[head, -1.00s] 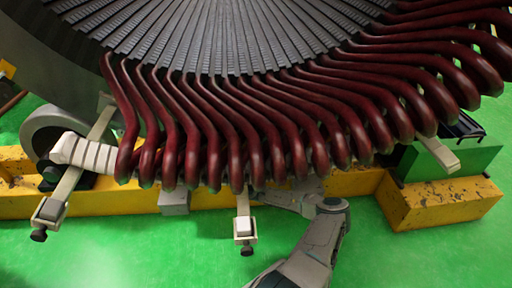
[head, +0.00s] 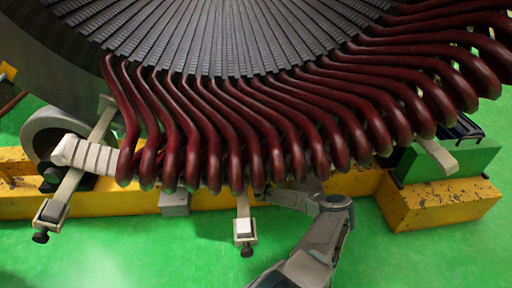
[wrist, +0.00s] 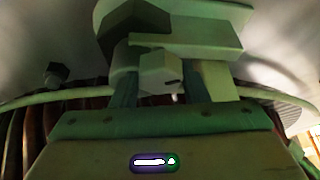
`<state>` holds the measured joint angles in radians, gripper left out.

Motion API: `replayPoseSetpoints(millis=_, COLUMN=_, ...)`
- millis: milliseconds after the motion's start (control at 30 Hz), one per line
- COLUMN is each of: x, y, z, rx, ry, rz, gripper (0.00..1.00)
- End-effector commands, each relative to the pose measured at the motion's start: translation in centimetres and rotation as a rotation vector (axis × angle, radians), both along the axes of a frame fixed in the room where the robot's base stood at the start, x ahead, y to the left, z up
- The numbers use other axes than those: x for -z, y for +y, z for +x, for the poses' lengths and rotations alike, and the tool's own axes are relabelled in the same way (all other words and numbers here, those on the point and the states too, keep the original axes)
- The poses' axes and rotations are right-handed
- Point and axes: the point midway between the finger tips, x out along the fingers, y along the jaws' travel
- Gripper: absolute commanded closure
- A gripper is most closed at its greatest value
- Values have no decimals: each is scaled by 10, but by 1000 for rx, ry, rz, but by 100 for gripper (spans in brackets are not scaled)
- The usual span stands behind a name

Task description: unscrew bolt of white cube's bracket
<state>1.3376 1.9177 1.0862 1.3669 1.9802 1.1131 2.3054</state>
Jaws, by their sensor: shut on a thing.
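In the head view a white cube (head: 244,226) sits on the lower end of a pale bracket (head: 242,205), with a dark bolt (head: 247,251) below it. A grey cube (head: 51,211) sits on the left bracket (head: 68,184), with its own dark bolt (head: 40,237). In the wrist view my gripper (wrist: 170,86) is shut on a pale, faceted bolt-like piece (wrist: 158,72) beneath a blocky bracket part (wrist: 190,28). Its fingertips are partly hidden by that piece. In the head view the coils hide my gripper, and I cannot tell which bracket it is at.
Dark red coils (head: 255,150) hang close above my arm. A yellow beam (head: 110,205) runs behind, with a grey block (head: 174,203) on its front. In the wrist view a dark bolt-like piece (wrist: 57,73) stands at left. The green floor (head: 150,255) in front is clear.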

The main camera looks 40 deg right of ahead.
Motion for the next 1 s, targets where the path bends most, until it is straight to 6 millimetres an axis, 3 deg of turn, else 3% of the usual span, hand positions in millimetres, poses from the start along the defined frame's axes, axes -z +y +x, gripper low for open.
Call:
replayPoseSetpoints(millis=333, x=1, y=-1, z=-1, rx=0, ry=83, rz=-130, gripper=82)
replayPoseSetpoints(millis=867, x=2, y=0, z=-1, rx=-1, ry=97, rz=-151, gripper=82)
replayPoseSetpoints(millis=900, x=2, y=0, z=-1, rx=-1, ry=97, rz=-151, gripper=51)
replayPoseSetpoints(millis=967, x=2, y=0, z=-1, rx=-1, ry=97, rz=-151, gripper=38)
replayPoseSetpoints(millis=1000, x=2, y=0, z=-1, rx=-1, ry=96, rz=-151, gripper=38)
